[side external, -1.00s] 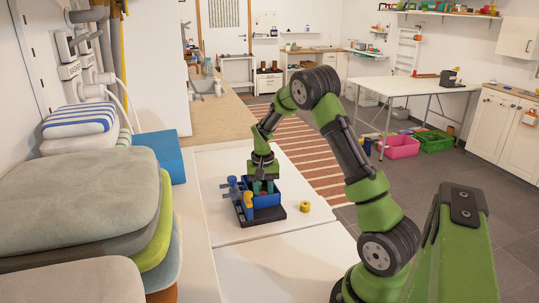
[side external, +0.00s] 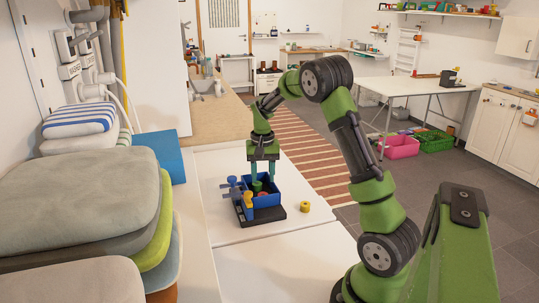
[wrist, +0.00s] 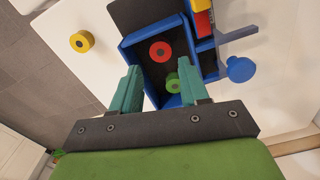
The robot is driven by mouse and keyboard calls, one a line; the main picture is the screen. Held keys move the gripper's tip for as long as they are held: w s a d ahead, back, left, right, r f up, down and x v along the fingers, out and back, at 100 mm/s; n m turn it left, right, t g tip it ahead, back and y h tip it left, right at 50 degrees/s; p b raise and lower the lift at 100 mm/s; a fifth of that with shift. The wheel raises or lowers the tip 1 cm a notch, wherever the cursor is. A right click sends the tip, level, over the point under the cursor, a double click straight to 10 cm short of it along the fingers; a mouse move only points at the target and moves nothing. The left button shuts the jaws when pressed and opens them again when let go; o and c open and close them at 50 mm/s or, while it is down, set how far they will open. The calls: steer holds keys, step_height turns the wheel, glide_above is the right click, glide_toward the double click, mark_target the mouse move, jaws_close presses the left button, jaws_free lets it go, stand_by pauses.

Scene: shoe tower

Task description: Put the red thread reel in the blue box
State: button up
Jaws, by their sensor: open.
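The blue box (side external: 284,190) stands on a dark base on the white table. It also shows in the wrist view (wrist: 133,41). The red thread reel (wrist: 160,52) lies inside the box, apart from my fingers. In the side view the red reel (side external: 262,194) shows only in small part. A green reel (wrist: 172,80) is also in the box, close to one fingertip in the wrist picture. My gripper (side external: 263,178) is open and empty, pointing down above the box. Its two teal fingers show in the wrist view (wrist: 158,68).
A yellow reel (side external: 305,207) lies on the table to the right of the box. Blue posts with a round knob (side external: 232,181) and a red and yellow part (wrist: 202,22) stand beside the box. Stacked cushions (side external: 80,200) fill the left. The table front is clear.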

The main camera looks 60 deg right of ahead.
steer(key=s+a+r+n+t, duration=0.2)
steer(key=a+r, duration=0.5)
steer(key=s+a+r+n+t, duration=0.1)
steer(key=s+a+r, duration=0.1)
steer(key=a+r, duration=0.5)
steer(key=s+a+n+t+y, duration=0.2)
steer(key=s+a+n+t, duration=0.2)
steer(key=s+a, duration=0.7)
steer(key=shift+a+r, duration=0.25)
steer(key=shift+a, duration=1)
steer(key=shift+w, duration=0.1)
